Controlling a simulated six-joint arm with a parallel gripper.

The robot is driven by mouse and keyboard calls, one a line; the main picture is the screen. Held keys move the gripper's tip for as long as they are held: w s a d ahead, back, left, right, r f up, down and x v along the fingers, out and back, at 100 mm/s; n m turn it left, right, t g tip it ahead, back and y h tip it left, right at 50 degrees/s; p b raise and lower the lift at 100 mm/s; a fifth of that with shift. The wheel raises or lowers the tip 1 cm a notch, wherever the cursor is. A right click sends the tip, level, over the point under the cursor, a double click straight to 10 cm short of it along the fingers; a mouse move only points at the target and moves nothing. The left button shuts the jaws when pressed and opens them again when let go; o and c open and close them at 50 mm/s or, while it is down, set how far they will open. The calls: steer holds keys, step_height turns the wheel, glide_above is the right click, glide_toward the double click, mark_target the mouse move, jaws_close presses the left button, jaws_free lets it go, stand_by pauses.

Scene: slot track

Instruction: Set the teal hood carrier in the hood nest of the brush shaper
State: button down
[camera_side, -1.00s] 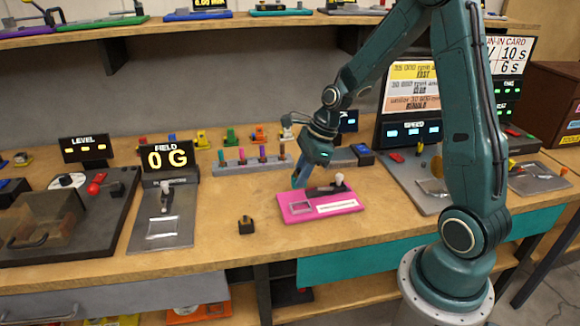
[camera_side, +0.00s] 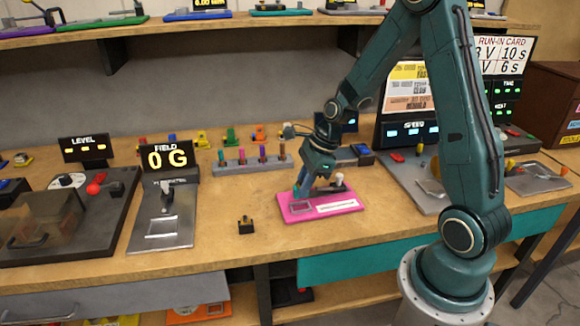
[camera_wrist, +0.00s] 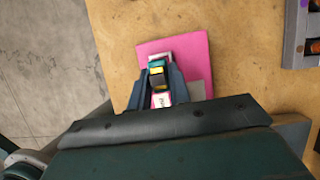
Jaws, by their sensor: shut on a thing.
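The brush shaper is a flat pink plate (camera_side: 345,209) on the bench, with a pale-framed square nest (camera_side: 301,208) at its left, a white label strip and a white-knobbed lever. My gripper (camera_side: 302,190) points down just above the nest end and is shut on the teal hood carrier (camera_wrist: 157,64). In the wrist view the carrier shows teal, with yellow and dark parts, between my jaws (camera_wrist: 159,82), over the pale nest frame on the pink plate. I cannot tell whether the carrier touches the nest. Its lower part is hidden.
A small black block with a yellowish top (camera_side: 245,225) stands left of the pink plate. A grey rack (camera_side: 235,167) with several coloured pegs is behind it. The FIELD display (camera_side: 168,158) and its grey plate stand further left. Bare bench lies around the pink plate.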

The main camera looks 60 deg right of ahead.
steer(key=shift+f, duration=1.9)
steer(key=shift+f, duration=0.15)
steer(key=c, duration=1.2)
jaws_free()
steer(key=v, duration=1.4)
steer(key=shift+a, duration=0.1)
